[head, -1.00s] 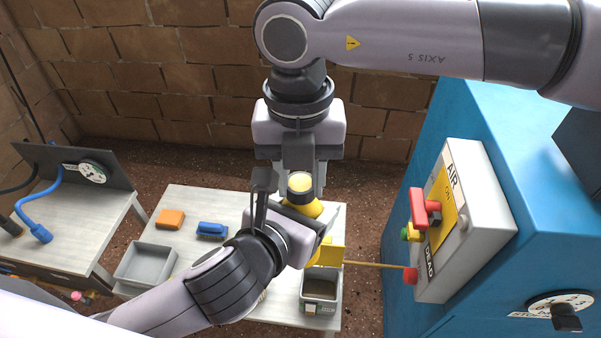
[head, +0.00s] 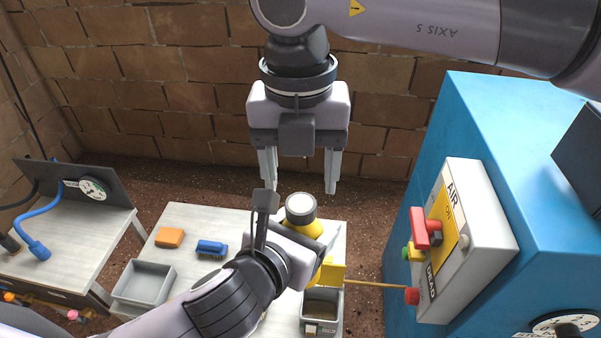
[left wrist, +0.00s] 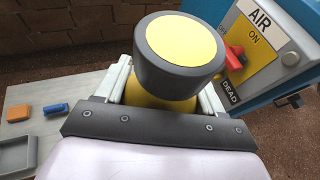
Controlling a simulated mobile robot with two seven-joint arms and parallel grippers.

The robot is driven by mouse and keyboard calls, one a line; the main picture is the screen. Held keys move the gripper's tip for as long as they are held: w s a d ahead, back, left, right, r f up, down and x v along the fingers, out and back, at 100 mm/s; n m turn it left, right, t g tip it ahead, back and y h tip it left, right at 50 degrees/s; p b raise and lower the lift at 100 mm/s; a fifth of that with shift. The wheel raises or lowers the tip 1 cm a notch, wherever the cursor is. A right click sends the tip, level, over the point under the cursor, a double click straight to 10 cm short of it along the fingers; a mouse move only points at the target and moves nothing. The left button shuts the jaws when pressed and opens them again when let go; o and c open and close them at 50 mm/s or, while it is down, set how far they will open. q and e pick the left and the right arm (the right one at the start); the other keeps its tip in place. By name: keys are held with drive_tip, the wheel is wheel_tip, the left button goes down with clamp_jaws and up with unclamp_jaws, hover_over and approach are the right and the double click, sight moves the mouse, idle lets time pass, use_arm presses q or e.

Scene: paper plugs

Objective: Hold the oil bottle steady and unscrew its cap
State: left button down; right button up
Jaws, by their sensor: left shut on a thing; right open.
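The yellow oil bottle (head: 312,228) stands upright at the table's right side. Its dark cap with a yellow top disc (head: 300,208) sits on its top; the cap also fills the upper middle of the left wrist view (left wrist: 181,42). My left gripper (head: 312,245) is shut on the bottle body below the cap; in the left wrist view its fingers flank the yellow body (left wrist: 160,97). My right gripper (head: 300,188) is open and empty, pointing down, with its fingers spread wide above and behind the cap. The bottle's lower part is mostly hidden by my left gripper.
The pale table (head: 190,218) holds an orange block (head: 170,237), a blue brush (head: 211,248), a grey tray (head: 143,283) and a grey bin (head: 321,311). A blue cabinet with an AIR switch box (head: 468,225) stands right. A brick wall is behind.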

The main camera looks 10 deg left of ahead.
sight(300, 203)
wheel_tip(300, 203, up, 3)
drive_tip(key=m, duration=0.5)
drive_tip(key=shift+f, duration=3.85)
drive_tip(key=c, duration=1.1)
drive_tip(key=n, duration=0.6)
